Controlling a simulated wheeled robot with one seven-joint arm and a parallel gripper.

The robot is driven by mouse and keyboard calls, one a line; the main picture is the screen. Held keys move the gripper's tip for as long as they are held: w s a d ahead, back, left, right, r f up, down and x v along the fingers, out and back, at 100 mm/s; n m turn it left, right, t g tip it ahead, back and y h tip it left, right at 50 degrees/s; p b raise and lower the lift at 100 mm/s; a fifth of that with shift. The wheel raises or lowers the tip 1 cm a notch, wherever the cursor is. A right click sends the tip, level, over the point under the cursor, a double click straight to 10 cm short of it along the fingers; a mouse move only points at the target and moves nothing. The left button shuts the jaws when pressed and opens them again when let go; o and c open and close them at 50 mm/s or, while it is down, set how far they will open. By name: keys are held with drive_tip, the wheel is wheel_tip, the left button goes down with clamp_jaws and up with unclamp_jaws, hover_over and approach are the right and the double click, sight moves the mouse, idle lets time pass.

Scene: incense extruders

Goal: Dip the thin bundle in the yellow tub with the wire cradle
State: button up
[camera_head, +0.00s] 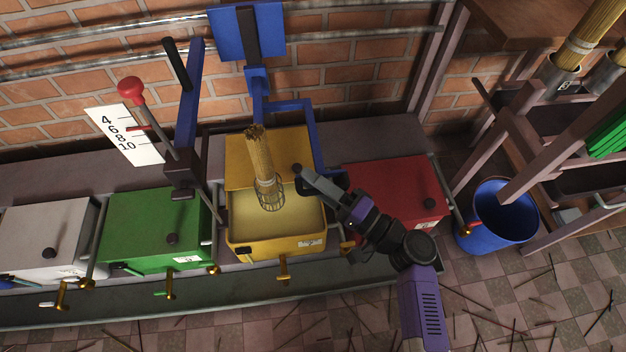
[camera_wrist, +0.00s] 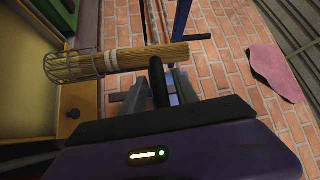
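The yellow tub (camera_head: 278,245) stands in the middle of the row in the head view. Its lid (camera_head: 290,143) is raised at the back, and pale liquid (camera_head: 262,222) fills it. The thin bundle (camera_head: 258,150) stands slightly tilted in the wire cradle (camera_head: 270,196) over the tub. How deep its lower end sits is unclear. In the wrist view the bundle (camera_wrist: 142,58) lies sideways, its end in the cradle (camera_wrist: 72,66).
A green tub (camera_head: 150,262) and a white tub (camera_head: 40,262) stand left, a red tub (camera_head: 400,205) right. A blue frame (camera_head: 312,128) rises behind the yellow tub. A red-knobbed lever (camera_head: 131,88) stands left. A blue bucket (camera_head: 500,235) and a rack stand at right.

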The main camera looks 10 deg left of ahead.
drive_tip(key=p+v, duration=0.1)
drive_tip(key=v, duration=0.6)
drive_tip(key=shift+s+d, duration=0.25)
drive_tip(key=shift+d, duration=0.05)
